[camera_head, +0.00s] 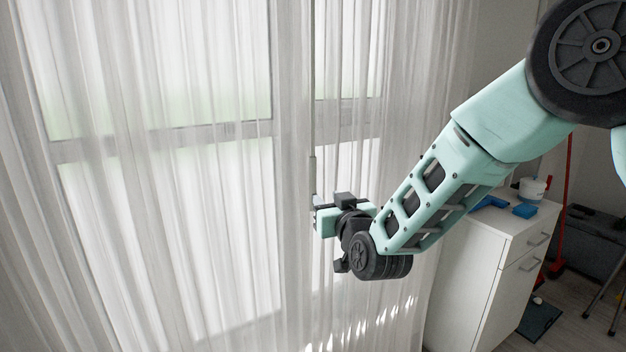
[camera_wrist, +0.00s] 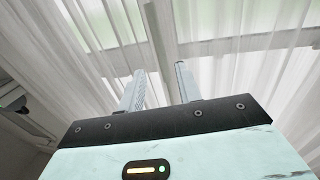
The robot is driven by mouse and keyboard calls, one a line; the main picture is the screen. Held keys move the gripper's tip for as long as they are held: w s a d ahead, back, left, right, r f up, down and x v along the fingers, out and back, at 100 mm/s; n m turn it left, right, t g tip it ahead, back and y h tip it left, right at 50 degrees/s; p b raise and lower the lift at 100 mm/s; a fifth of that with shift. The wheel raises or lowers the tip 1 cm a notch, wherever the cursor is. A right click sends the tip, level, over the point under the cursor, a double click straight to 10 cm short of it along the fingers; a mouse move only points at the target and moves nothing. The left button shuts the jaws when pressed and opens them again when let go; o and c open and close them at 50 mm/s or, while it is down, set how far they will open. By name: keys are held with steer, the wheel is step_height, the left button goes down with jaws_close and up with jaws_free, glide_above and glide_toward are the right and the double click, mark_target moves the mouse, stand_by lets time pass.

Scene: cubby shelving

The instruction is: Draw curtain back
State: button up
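A sheer white curtain (camera_head: 190,150) hangs in folds across the window, and it also fills the back of the wrist view (camera_wrist: 230,75). A thin grey wand (camera_head: 312,172) hangs upright in front of the curtain, with a thicker lower part. My gripper (camera_head: 316,210) is at the lower end of the wand, close to the curtain. In the wrist view my gripper's two fingers (camera_wrist: 160,72) stand apart, and the wand (camera_wrist: 157,35) shows between them. I cannot tell whether either finger touches it. The wand's lowest end is partly hidden by my gripper.
A white drawer cabinet (camera_head: 497,265) stands right of the curtain. A blue item (camera_head: 525,210) and a white pot (camera_head: 532,187) are on top. A red-handled broom (camera_head: 562,220) stands behind it. The space left of my gripper along the curtain is clear.

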mark_target(315, 185)
steer(key=p+x, duration=0.2)
steer(key=x, duration=0.8)
steer(key=shift+w+a+p, duration=0.1)
steer(key=shift+w+p, duration=0.15)
steer(key=shift+p, duration=0.1)
steer(key=shift+c, duration=0.3)
jaws_close()
